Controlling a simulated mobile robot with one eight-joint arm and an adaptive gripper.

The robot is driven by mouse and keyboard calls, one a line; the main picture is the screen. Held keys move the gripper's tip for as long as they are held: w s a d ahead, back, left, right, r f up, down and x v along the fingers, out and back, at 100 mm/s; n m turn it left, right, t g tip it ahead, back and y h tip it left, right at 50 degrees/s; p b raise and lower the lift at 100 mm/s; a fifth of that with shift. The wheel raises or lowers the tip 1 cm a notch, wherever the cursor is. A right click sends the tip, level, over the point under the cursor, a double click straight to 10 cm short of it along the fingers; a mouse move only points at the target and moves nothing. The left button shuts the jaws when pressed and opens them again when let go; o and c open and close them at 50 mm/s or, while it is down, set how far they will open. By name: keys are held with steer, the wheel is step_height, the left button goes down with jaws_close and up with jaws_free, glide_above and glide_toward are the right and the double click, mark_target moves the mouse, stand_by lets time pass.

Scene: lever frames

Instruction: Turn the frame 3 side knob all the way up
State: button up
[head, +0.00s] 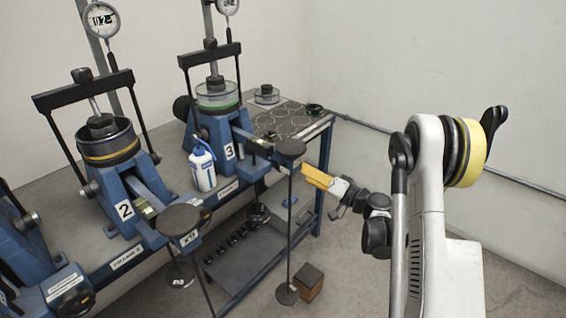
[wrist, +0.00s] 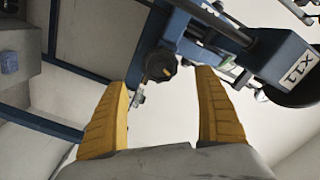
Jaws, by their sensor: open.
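My gripper (head: 314,178) is just right of this lever end, below the pan's height. In the wrist view my gripper (wrist: 163,77) has its yellow fingers spread wide with nothing between them. A small dark knob (wrist: 160,65) shows on a blue part ahead, between the fingertips in the picture and apparently apart from them. I cannot make out this small knob in the head view.
A thin upright rod (head: 289,225) hangs below the pan, close to my gripper. Frame 2 (head: 122,180) stands left, and a white bottle (head: 202,165) stands between the frames. A brown block (head: 309,280) lies on the floor. The floor to the right is open.

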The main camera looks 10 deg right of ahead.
steer(key=x, duration=0.8)
steer(key=shift+w+a, duration=0.2)
steer(key=shift+a, duration=0.05)
steer(key=shift+w+a, duration=0.1)
steer(key=shift+w, duration=0.1)
steer(key=shift+c, duration=1.2)
steer(key=c, duration=1.1)
steer(key=m, duration=1.1)
steer(key=shift+w+m, duration=0.1)
steer(key=shift+m, duration=0.3)
steer(key=o, duration=1.3)
steer(key=shift+o, duration=0.2)
